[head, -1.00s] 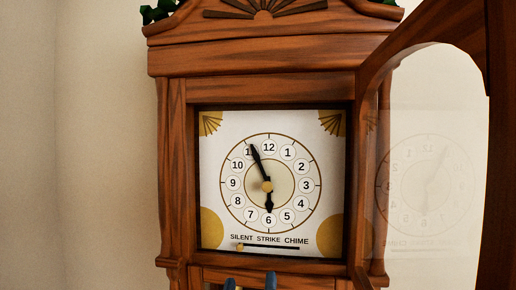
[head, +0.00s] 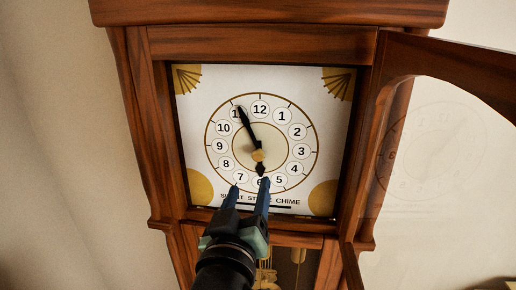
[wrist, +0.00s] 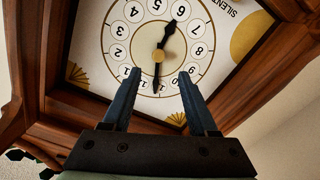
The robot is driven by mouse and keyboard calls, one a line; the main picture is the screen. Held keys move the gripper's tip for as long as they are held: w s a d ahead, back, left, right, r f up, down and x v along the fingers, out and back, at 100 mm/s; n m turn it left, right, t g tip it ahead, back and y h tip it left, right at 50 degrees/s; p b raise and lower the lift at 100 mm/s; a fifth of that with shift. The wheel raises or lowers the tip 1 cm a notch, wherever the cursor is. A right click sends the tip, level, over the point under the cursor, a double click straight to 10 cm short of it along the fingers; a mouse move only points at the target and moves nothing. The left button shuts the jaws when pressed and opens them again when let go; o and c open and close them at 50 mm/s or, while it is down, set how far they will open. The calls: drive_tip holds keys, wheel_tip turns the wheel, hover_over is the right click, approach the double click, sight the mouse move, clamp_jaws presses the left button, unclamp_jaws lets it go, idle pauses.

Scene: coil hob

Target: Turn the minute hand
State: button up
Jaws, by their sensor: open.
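The clock's white dial is in the middle of the head view and upside down in the wrist view. The black minute hand (head: 246,124) points at the 11; it also shows in the wrist view (wrist: 157,75). The shorter hour hand (head: 261,169) points near the 6. Both turn on a brass hub (head: 258,155). My gripper (head: 250,184) is open and empty, its blue fingertips over the dial's lower part near the 6 and 7. In the wrist view the minute hand appears between the fingers (wrist: 160,73); the gap in depth is unclear.
The wooden case (head: 141,130) frames the dial closely. Its glazed door (head: 395,110) stands open on the right. A slider slot (head: 270,206) with chime lettering lies below the numerals, partly behind my fingers. Brass parts (head: 266,274) hang below the dial.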

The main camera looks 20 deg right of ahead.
sight(257, 156)
drive_tip(key=x, duration=0.8)
drive_tip(key=shift+r+b, duration=0.2)
drive_tip(key=shift+b, duration=0.1)
drive_tip(key=shift+w+d+r, duration=0.15)
drive_tip(key=shift+w, duration=0.25)
drive_tip(key=shift+w+d+r, duration=0.1)
drive_tip(key=shift+w+d, duration=0.05)
drive_tip(key=shift+w, duration=0.25)
drive_tip(key=shift+w+d+f, duration=0.15)
drive_tip(key=shift+w+d, duration=0.1)
drive_tip(key=shift+w, duration=0.25)
drive_tip(key=shift+s+a, duration=0.1)
drive_tip(key=shift+s, duration=0.1)
drive_tip(key=shift+c, duration=1.4)
clamp_jaws()
